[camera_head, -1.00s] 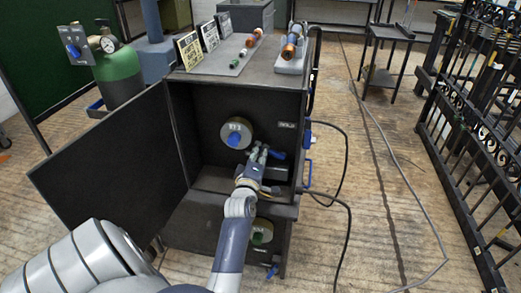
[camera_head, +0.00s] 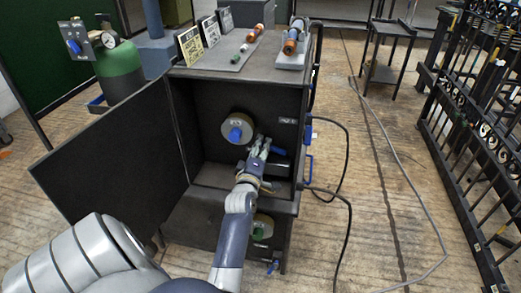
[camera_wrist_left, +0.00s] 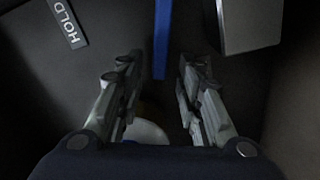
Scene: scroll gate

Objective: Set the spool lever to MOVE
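The open cabinet (camera_head: 190,212) has a dark inside with a round spool (camera_head: 238,128) with a blue hub on its back wall. In the left wrist view the blue lever (camera_wrist_left: 162,40) is a narrow bar, seen between and beyond the fingertips of my left gripper (camera_wrist_left: 160,62). The fingers are apart, with nothing visibly clamped; I cannot tell whether they touch the lever. A HOLD label (camera_wrist_left: 67,22) is at upper left there. My right gripper is not in view.
A grey block (camera_wrist_left: 248,25) stands close to the right finger in the wrist view. The cabinet door (camera_head: 110,165) is swung open to the left. Black cables (camera_head: 345,180) hang at the cabinet's right side. A black gate (camera_head: 480,120) stands at the far right.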

